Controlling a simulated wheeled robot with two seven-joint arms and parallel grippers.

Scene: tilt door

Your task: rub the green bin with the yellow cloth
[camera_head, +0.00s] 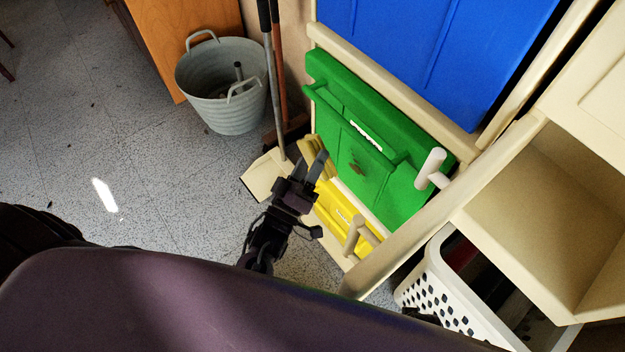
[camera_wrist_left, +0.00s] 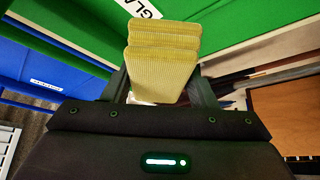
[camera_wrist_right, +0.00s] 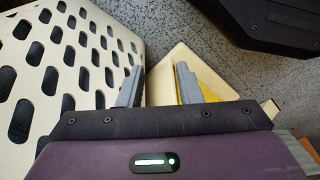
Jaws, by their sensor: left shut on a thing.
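The green bin (camera_head: 345,134) is a tilt-front in a cream cabinet, between a blue one above and a yellow one below. It has a white label, a brown mark on its front and a pale handle at its right. My left gripper (camera_head: 311,168) is at the bin's lower left and is shut on the folded, ribbed yellow cloth (camera_wrist_left: 162,62). The cloth also shows at the bin's left edge in the head view (camera_head: 309,147); I cannot tell whether it touches. My right gripper (camera_wrist_right: 157,84) is open and empty beside a perforated white basket; it is not discernible in the head view.
The blue bin (camera_head: 430,50) is above and the yellow bin (camera_head: 336,208) below. The white basket (camera_head: 445,296) stands at lower right, under open cream shelving (camera_head: 560,190). A grey tub (camera_head: 222,85), long handles (camera_head: 267,60) and a dustpan (camera_head: 262,175) stand left. Floor further left is clear.

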